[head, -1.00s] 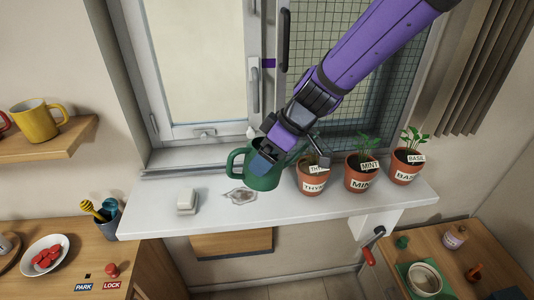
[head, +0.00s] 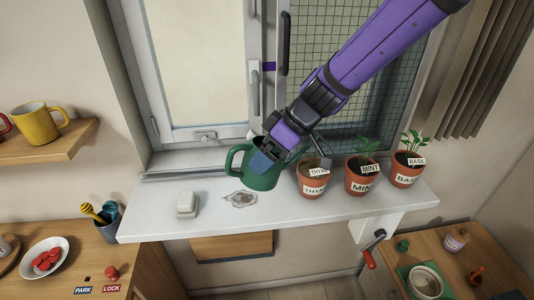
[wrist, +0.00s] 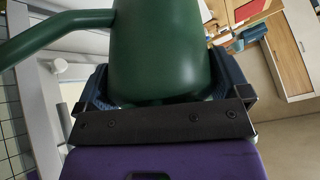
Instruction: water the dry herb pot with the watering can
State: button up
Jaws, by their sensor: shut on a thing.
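The green watering can (head: 264,179) is in my gripper (head: 268,155), at the left of the thyme pot in the head view. Its green body fills the top of the wrist view (wrist: 160,50), between my fingers. I cannot tell whether its base touches the sill. The thyme pot (head: 313,189), mint pot (head: 361,182) and basil pot (head: 406,175) stand upright in a row on the white sill (head: 330,213). Mint and basil show green leaves. The thyme plant is mostly hidden behind my gripper, and I cannot tell which soil is dry.
A red-handled crank (head: 369,257) hangs below the sill's right end.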

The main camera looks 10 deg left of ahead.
aim_at(255, 142)
jog(key=shift+d+r+g+y, duration=0.1)
jog(key=shift+r+g+y, duration=0.75)
jog(key=shift+r, duration=0.7)
dwell(1.1)
jog(key=shift+w+d+r+m+y, duration=0.15)
jog(key=shift+r+y, duration=0.3)
jog(key=shift+r, duration=0.1)
jog(key=shift+w+d+r+m+y, duration=0.1)
jog(key=shift+r+m+y, duration=0.05)
jog(key=shift+r+y, duration=0.3)
dwell(0.9)
jog(key=f+h, duration=0.1)
jog(key=f+t+h, duration=0.1)
jog(key=f, duration=0.1)
jog(key=f+h, duration=0.2)
jog(key=shift+s+a+f+t, duration=0.2)
jog(key=shift+s+a+t, duration=0.15)
jog(key=shift+a, duration=0.05)
jog(key=shift+f+n+h, duration=0.25)
jog(key=shift+f+n, duration=0.1)
jog(key=shift+n, duration=0.05)
jog(key=shift+w+r+t, duration=0.1)
jog(key=shift+t, duration=0.2)
jog(key=shift+w+d+r+t+h, duration=0.1)
jog(key=shift+d+r+t+h, duration=0.15)
jog(key=shift+r+h, duration=0.5)
jog(key=shift+w+d+r+t+h, duration=0.1)
jog(key=shift+r+t+h, duration=0.2)
jog(key=shift+r, duration=0.85)
jog(key=shift+s, duration=0.1)
